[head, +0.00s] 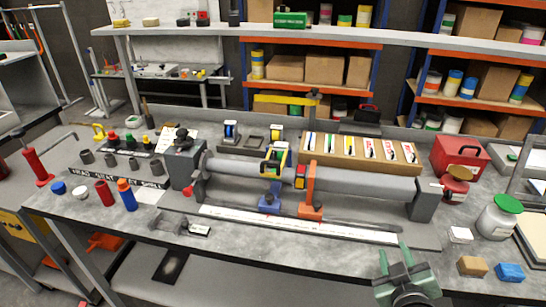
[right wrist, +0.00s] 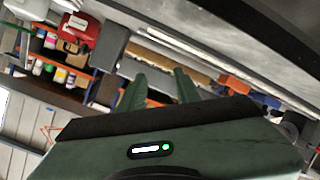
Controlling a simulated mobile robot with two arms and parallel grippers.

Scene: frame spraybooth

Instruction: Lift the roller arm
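A long grey tube (head: 360,183) lies across a bench fixture, between a dark block (head: 184,165) on the left and a grey end support (head: 425,200). An orange upright arm (head: 310,190) stands at the tube's middle, its foot in front; I take it for the roller arm but cannot be sure. A blue carriage (head: 269,199) with yellow and green parts above it is just left of it. My right gripper (head: 392,251) is at the bench's front edge, apart from the orange arm. Its fingers are spread and empty in the right wrist view (right wrist: 160,78). My left gripper is not in view.
A wooden box (head: 359,160) of marked cards stands behind the tube. A red case (head: 459,157), a green-lidded jar (head: 500,218) and small tan and blue blocks (head: 510,272) are at the right. A white scale strip (head: 300,224) lies in front of the tube.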

